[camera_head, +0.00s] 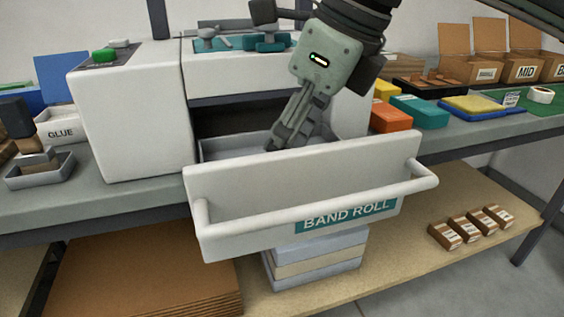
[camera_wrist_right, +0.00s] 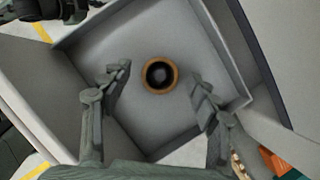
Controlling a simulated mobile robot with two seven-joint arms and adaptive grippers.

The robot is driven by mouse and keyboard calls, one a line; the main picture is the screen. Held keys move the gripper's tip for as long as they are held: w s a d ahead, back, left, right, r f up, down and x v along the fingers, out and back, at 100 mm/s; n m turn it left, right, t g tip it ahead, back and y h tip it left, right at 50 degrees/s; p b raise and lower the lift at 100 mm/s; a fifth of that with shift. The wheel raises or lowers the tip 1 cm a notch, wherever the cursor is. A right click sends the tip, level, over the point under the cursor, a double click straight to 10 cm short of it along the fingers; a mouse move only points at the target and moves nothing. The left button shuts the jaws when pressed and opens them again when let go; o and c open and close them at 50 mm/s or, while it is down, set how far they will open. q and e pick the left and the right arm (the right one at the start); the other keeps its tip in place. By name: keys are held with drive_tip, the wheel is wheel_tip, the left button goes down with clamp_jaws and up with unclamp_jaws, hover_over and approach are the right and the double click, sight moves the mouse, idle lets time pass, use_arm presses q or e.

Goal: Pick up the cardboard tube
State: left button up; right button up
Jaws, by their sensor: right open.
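The cardboard tube (camera_wrist_right: 160,91) shows end-on in the right wrist view as a brown ring with a dark hole. It stands on the floor of the open grey drawer (camera_wrist_right: 95,45). In the head view the drawer front (camera_head: 300,185), labelled BAND ROLL, hides the tube. My right gripper (camera_head: 285,138) reaches down into the drawer behind that front. Its fingers (camera_wrist_right: 161,80) are spread, one on each side of the tube in the picture, with gaps to it. Their height above the tube is hard to tell. My left gripper is not in view.
The white machine body (camera_head: 130,115) stands left of the drawer. Orange (camera_head: 390,117) and teal (camera_head: 420,110) boxes sit on the bench at right.

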drive_tip(key=shift+a+f, duration=0.1)
drive_tip(key=shift+f, duration=0.1)
drive_tip(key=c, duration=0.9)
drive_tip(key=shift+r, duration=0.1)
